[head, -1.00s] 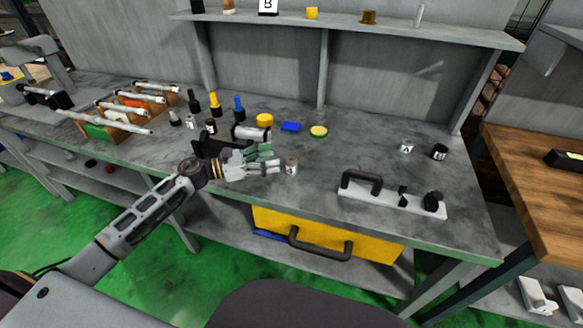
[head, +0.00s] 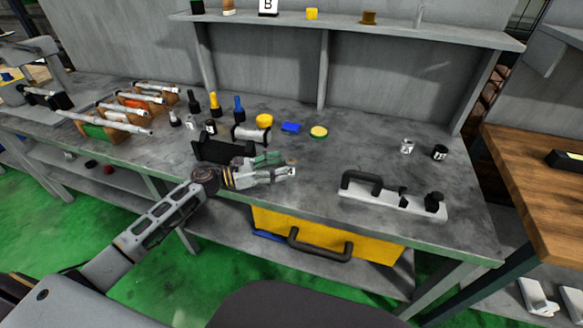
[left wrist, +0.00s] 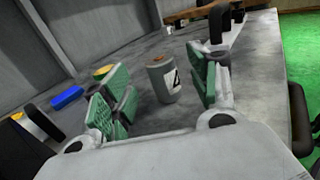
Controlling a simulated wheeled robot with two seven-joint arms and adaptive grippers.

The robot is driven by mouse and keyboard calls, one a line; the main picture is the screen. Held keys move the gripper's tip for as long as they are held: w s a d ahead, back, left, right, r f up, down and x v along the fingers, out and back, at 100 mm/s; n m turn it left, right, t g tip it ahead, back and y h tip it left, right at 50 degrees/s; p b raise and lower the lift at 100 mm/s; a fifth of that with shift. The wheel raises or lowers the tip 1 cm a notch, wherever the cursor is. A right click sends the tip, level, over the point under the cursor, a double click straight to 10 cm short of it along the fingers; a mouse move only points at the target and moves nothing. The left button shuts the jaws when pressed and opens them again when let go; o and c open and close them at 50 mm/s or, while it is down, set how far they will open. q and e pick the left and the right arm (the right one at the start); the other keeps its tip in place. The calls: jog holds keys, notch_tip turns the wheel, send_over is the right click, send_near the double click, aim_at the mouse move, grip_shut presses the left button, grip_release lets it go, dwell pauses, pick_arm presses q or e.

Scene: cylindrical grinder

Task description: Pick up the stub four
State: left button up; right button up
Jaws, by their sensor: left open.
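Stub four is a small grey cylinder with a white label. In the left wrist view the stub (left wrist: 161,84) stands upright on the bench, between the green-padded fingers as seen from the wrist, with gaps on both sides. Its label is tilted and only partly readable there. In the head view the stub (head: 291,170) is at the fingertips, partly hidden by them, with a 4 on its label. My left gripper (head: 277,167) is open and low over the bench's front part; it also fills the left wrist view (left wrist: 163,92). My right gripper is not in view.
Two labelled stubs (head: 407,147) (head: 440,152) stand to the right, behind a white fixture (head: 385,200) with black handles. The bench centre is clear.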

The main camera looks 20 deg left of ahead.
aim_at(291, 160)
pick_arm(q)
jog(key=shift+x, duration=2.55)
jog(key=shift+r, duration=0.1)
grip_shut()
